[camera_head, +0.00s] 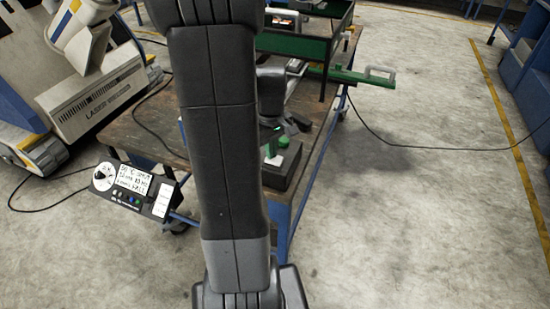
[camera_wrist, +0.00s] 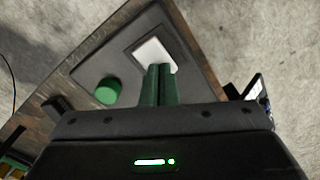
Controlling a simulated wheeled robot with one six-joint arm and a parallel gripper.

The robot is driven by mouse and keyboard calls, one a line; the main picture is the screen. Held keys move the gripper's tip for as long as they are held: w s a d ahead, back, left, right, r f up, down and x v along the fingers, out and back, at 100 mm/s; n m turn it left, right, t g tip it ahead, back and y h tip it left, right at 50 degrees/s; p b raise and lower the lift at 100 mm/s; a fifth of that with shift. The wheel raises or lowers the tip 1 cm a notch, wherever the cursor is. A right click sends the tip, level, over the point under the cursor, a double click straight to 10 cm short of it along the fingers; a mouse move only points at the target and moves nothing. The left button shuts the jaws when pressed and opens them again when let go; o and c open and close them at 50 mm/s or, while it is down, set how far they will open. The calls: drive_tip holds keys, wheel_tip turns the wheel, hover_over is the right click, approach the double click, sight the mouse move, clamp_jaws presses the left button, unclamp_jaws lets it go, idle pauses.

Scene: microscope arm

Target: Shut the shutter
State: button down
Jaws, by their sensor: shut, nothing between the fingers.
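My gripper (camera_wrist: 159,70) has two green fingers closed together with nothing between them. In the wrist view their tips point at the near edge of a white square plate (camera_wrist: 153,52); I cannot tell whether they touch it. The plate is set in a dark base (camera_wrist: 193,62), and a round green knob (camera_wrist: 108,91) stands on it to the left. In the head view the dark base (camera_head: 283,168) sits at the bench's near right corner, partly behind my arm. I cannot tell which part is the shutter.
The wooden bench (camera_head: 140,128) carries a green-edged tray or frame (camera_head: 295,45) at the back. A green bar with a handle (camera_head: 380,75) sticks out past its right edge. A control panel (camera_head: 132,190) is at the front left. Floor at right is open, crossed by a cable.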

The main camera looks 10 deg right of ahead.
wheel_tip(320, 180, up, 7)
drive_tip(key=p, duration=0.5)
drive_tip(key=shift+f, duration=0.15)
wheel_tip(320, 180, down, 7)
drive_tip(key=b, duration=0.5)
drive_tip(key=shift+b, duration=0.3)
drive_tip(key=shift+r, duration=0.3)
wheel_tip(320, 180, up, 8)
drive_tip(key=p, duration=0.7)
drive_tip(key=shift+r, duration=0.25)
idle(1.0)
